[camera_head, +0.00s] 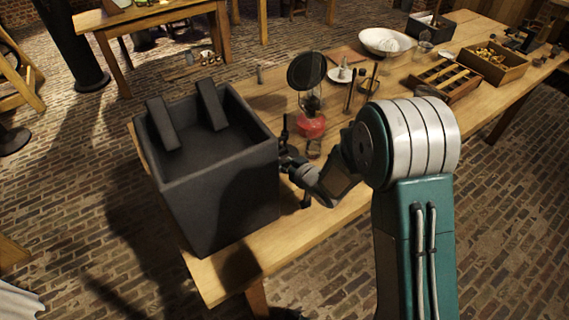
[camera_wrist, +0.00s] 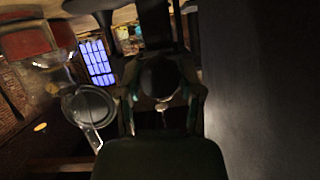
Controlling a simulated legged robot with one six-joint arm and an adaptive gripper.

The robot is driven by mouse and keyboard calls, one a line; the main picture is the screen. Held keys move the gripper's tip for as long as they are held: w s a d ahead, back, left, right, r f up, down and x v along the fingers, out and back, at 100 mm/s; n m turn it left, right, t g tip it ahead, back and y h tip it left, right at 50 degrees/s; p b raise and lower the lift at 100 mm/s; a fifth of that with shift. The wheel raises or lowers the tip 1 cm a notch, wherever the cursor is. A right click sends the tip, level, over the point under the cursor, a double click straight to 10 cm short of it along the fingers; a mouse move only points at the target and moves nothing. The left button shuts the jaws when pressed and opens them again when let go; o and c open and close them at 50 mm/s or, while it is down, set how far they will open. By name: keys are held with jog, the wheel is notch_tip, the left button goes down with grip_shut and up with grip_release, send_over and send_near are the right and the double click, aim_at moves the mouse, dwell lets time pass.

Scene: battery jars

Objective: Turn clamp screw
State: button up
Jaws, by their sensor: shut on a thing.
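The clamp screw (camera_wrist: 160,78) appears in the wrist view as a dark round piece between my fingers; its shape is hard to make out in the shadow. My gripper (camera_wrist: 162,95) is shut on it. In the head view my gripper (camera_head: 288,158) is at the right side of the large black box (camera_head: 220,190), close to its wall. A dark upright piece (camera_head: 284,130) stands just above my gripper there, against the box; it may be part of the clamp. The screw itself is hidden in the head view.
A red-based lamp (camera_head: 312,127) with a dark round disc stands just behind my gripper. Thin dark rods, a white bowl (camera_head: 386,41) and wooden trays (camera_head: 494,64) are farther back on the wooden table (camera_head: 325,212). The table's front edge runs below my forearm.

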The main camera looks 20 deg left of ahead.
jog(key=n+t+h, duration=0.1)
jog(key=n+t, duration=0.1)
jog(key=n, duration=0.1)
jog(key=shift+a+h, duration=0.1)
jog(key=shift+h, duration=0.2)
jog(key=n+t+h, duration=0.1)
jog(key=n+t, duration=0.1)
jog(key=n, duration=0.2)
jog(key=shift+s, duration=0.1)
dwell(0.3)
grip_shut()
jog(key=shift+f, duration=0.1)
jog(key=o, duration=1.1)
grip_release()
jog(key=shift+a, duration=0.15)
jog(key=shift+o, duration=0.2)
jog(key=shift+s+d, duration=0.2)
jog(key=v, duration=1.1)
jog(key=shift+s, duration=0.25)
